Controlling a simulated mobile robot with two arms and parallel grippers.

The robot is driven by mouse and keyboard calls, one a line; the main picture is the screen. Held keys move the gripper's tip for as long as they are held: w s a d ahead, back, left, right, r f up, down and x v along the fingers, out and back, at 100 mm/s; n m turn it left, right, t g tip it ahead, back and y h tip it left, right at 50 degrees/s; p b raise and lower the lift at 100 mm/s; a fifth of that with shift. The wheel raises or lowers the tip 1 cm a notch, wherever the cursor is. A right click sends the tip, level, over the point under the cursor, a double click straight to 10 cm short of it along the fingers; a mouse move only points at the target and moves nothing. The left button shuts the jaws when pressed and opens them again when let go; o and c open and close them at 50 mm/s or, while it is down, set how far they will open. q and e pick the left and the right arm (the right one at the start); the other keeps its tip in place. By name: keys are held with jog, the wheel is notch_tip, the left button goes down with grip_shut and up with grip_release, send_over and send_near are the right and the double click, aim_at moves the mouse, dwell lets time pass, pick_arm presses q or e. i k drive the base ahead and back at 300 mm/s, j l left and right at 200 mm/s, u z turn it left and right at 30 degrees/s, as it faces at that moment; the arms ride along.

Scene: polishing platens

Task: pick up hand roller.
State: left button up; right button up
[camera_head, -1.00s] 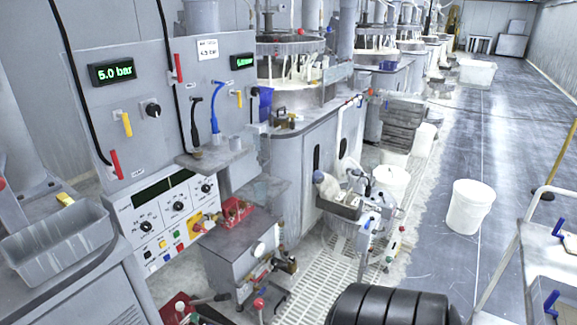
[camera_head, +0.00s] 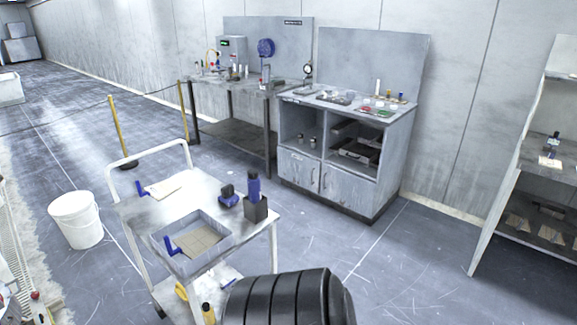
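I cannot make out the hand roller for certain. A white cart (camera_head: 128,212) stands in front of me, left of centre. On its top lies a small dark blue and black object (camera_head: 228,195) that could be a roller, but it is too small to tell. Beside it a blue-topped bottle (camera_head: 253,186) stands in a black holder (camera_head: 256,209). Blue angled handle-like parts stand at the cart's left edge (camera_head: 141,188) and by the recessed tray (camera_head: 168,246). Neither gripper is in view.
A white bucket (camera_head: 76,222) stands left of the cart. Yellow posts (camera_head: 117,130) carry a rope behind it. A workbench (camera_head: 232,88) and a grey cabinet (camera_head: 340,185) with small items line the back wall. Shelving (camera_head: 510,180) stands at right. Floor between cabinet and shelving is clear.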

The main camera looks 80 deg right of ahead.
aim_at(228, 196)
jog(key=z, duration=2.2)
